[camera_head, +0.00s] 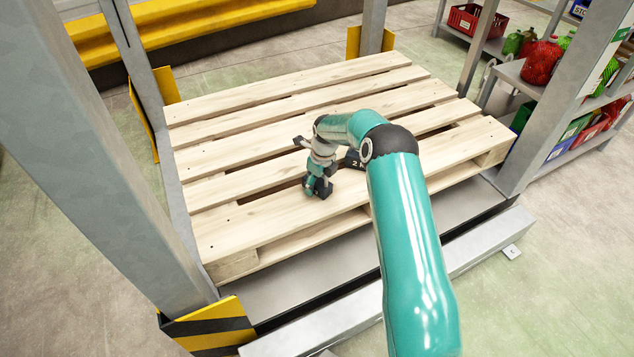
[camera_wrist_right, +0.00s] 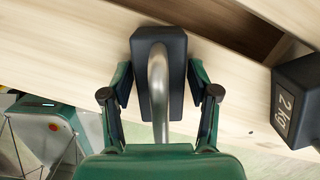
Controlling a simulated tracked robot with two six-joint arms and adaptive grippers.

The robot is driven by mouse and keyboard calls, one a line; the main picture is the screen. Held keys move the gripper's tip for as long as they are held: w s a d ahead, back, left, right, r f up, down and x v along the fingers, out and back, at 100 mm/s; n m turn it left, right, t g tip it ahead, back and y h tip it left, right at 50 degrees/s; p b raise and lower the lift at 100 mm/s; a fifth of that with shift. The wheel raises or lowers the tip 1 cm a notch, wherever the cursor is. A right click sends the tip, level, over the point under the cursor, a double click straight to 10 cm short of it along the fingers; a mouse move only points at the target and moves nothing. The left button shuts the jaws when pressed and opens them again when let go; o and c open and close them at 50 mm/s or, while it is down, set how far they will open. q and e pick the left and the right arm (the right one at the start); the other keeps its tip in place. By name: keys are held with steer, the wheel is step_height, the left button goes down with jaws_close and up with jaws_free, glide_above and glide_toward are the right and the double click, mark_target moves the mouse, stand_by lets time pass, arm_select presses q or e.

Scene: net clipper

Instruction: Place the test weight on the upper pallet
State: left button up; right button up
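In the head view my right arm reaches over the wooden pallet (camera_head: 240,160). My right gripper (camera_head: 318,177) is low over its front part, fingers pointing down. In the wrist view a dark block-shaped test weight (camera_wrist_right: 143,70) with a steel handle is between the fingers of the right gripper (camera_wrist_right: 160,80). My left gripper is not in view.
Grey rack posts (camera_head: 80,140) stand at the pallet's corners, with a yellow-black guard (camera_head: 208,328) at the front left. A grey beam (camera_head: 475,242) runs in front. Shelves at the right hold a red crate (camera_head: 470,20) and net bags (camera_head: 541,62). The pallet's left and back planks are clear.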

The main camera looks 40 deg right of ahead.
steer(key=shift+r, duration=0.1)
steer(key=r+p, duration=0.1)
steer(key=r, duration=0.3)
steer(key=s+r+p, duration=0.1)
steer(key=r, duration=0.6)
steer(key=shift+s+r+p, duration=0.4)
steer(key=shift+d, duration=0.1)
